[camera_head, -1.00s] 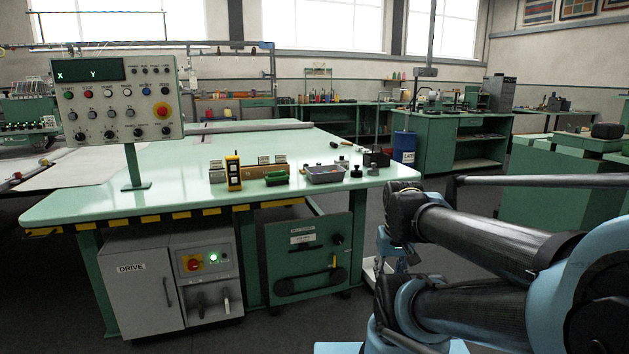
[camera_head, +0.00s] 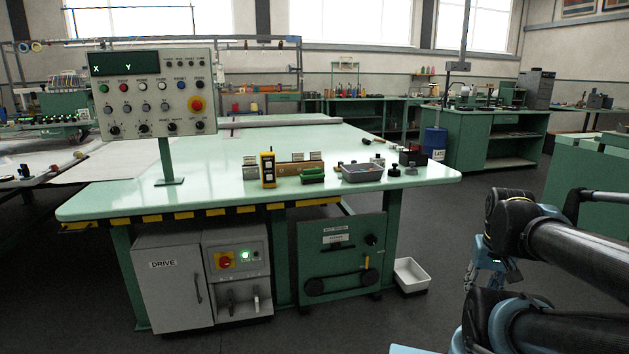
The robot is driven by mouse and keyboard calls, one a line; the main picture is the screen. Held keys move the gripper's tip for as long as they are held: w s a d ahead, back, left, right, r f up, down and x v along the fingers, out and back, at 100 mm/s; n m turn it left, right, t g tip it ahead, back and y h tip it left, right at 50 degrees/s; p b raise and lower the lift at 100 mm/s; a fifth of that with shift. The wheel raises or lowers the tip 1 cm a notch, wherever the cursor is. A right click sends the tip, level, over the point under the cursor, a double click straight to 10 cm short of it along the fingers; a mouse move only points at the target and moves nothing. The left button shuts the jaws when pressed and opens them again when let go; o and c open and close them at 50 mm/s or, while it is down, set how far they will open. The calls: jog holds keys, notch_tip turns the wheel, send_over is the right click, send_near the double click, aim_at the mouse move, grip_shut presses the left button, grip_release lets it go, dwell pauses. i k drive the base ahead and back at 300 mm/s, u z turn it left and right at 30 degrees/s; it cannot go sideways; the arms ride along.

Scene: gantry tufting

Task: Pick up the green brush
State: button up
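A small green block-shaped object, which looks like the green brush (camera_head: 312,175), lies on the pale green table top (camera_head: 240,190) near its front edge. It is between a yellow handheld control box (camera_head: 268,169) on its left and a grey tray (camera_head: 362,173) on its right. My folded arm fills the lower right. What looks like my gripper (camera_head: 484,277) hangs low beside the arm, well right of the table and far from the brush. It is small and partly hidden by my arm, so its fingers are unclear.
A control panel (camera_head: 150,95) on a post stands at the table's left. Black knobs (camera_head: 394,170) and a dark box (camera_head: 411,157) sit right of the tray. A drive cabinet (camera_head: 168,285) is below. A white bin (camera_head: 411,275) is on the floor. Floor before the table is clear.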

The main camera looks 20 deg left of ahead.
aim_at(311, 176)
jog(key=i, duration=1.45)
jog(key=u, duration=0.6)
